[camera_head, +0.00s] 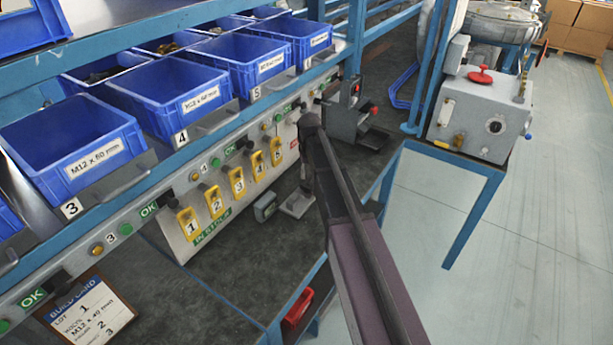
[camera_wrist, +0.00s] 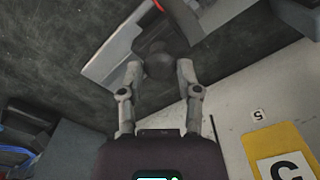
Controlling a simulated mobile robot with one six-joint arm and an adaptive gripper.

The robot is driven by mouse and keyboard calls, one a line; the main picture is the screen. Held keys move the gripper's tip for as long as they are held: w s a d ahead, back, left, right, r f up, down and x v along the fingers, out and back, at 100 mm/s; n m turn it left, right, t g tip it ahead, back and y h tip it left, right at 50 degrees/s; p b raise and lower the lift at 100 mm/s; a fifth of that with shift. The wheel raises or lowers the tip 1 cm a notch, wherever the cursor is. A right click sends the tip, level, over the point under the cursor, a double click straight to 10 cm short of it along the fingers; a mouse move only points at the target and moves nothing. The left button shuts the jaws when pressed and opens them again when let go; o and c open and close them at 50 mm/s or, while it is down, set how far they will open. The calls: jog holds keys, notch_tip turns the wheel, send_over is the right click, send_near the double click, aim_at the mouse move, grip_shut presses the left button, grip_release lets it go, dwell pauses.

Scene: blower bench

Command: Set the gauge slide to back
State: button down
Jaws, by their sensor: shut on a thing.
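In the wrist view my gripper (camera_wrist: 158,66) has its two fingers closed on a dark rounded knob (camera_wrist: 159,47), which I take to be the gauge slide's. Beside the knob are a pale metal plate (camera_wrist: 107,64) and a red strip (camera_wrist: 181,17). In the head view my arm hides the gripper and the knob. A small metal base (camera_head: 296,205) shows on the bench just left of my arm. I cannot tell which position the slide is in.
Yellow numbered tags (camera_head: 238,182) hang on the panel left of my arm. Blue bins (camera_head: 72,150) stand on the shelf above. A grey device with a red knob (camera_head: 374,110) stands at the back. A build card (camera_head: 92,312) lies at lower left. Open floor (camera_head: 540,260) is to the right.

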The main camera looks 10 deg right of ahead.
jog(key=shift+w+d, duration=1.2)
jog(key=shift+c, duration=1.5)
grip_release()
jog(key=shift+d, duration=0.1)
jog(key=s+a+r+p, duration=0.1)
jog(key=s+r+p, duration=0.2)
jog(key=s, duration=1)
jog(key=s+a+r+m+p, duration=0.1)
jog(key=s+a+r+p, duration=0.1)
jog(key=s, duration=1.2)
jog(key=shift+s+a+r+p, duration=0.15)
jog(key=shift+a+r+p, duration=0.1)
jog(key=shift+r+p, duration=0.15)
